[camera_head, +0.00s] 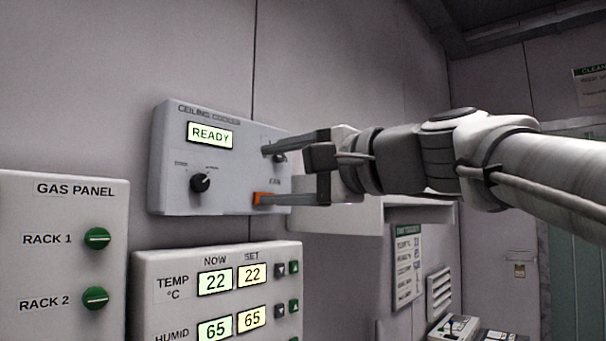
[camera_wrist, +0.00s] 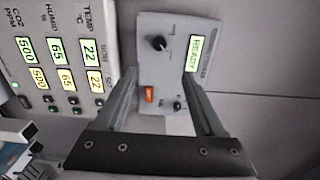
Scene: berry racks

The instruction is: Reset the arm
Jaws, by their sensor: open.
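My gripper (camera_head: 263,175) is open and empty, reaching in from the right at the right part of a grey wall panel labelled "CEILING COOLER" (camera_head: 170,155). Its two fingers are spread one above the other in the head view. In the wrist view the panel (camera_wrist: 150,30) shows sideways between and beyond the fingers (camera_wrist: 160,75). Its display (camera_head: 210,135) reads READY. A black knob (camera_head: 200,183) sits lower left on it. An orange switch (camera_head: 261,197) shows by the lower fingertip; I cannot tell whether they touch. A small dark knob (camera_wrist: 178,105) is near the other finger.
A gas panel (camera_head: 60,210) with green knobs is at lower left. A climate panel (camera_head: 150,262) below the cooler panel shows 22 and 65. A white shelf or box (camera_head: 335,220) is below my gripper. Wall above is clear.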

